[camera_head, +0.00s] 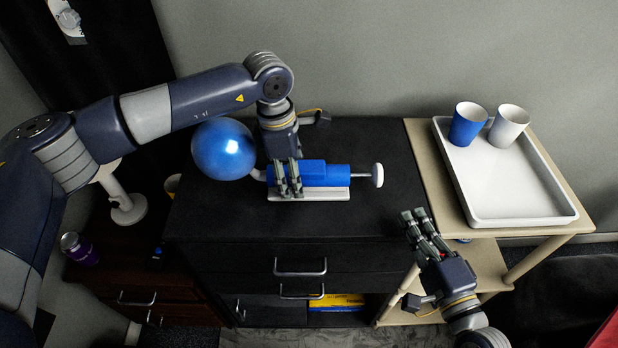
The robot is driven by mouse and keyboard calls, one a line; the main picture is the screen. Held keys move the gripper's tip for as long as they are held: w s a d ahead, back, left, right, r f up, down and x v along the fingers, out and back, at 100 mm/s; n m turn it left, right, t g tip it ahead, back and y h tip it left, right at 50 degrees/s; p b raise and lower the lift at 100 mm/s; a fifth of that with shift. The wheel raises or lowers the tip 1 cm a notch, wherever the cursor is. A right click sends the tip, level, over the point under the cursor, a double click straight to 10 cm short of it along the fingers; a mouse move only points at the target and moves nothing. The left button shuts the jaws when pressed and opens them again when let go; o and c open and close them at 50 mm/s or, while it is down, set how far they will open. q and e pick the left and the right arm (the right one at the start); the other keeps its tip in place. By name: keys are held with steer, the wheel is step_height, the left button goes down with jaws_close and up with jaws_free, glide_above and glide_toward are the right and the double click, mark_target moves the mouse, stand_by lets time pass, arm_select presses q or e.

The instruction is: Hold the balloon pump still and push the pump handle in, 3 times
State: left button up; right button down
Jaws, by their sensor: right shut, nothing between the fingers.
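The balloon pump (325,174) has a blue body lying on a white base (325,194) on the black cabinet. Its white handle (377,175) sticks out at the right end, with a short stretch of rod showing between it and the body. A round blue balloon (224,149) is at the pump's left end. My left gripper (289,188) points down at the left part of the pump body, its fingers in front of it; whether they grip it is hidden. My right gripper (412,219) is shut and empty, to the right of and nearer than the handle, apart from it.
A white tray (515,207) with a blue cup (467,124) and a white cup (508,126) stands on the beige shelf unit at right. The cabinet top (240,215) is clear in front of the pump. A purple container (79,248) stands at lower left.

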arm_select(q)
steer(key=r, duration=0.4)
steer(key=a+r, duration=0.1)
steer(key=r, duration=0.7)
steer(key=shift+a, duration=0.2)
steer(key=shift+f, duration=0.1)
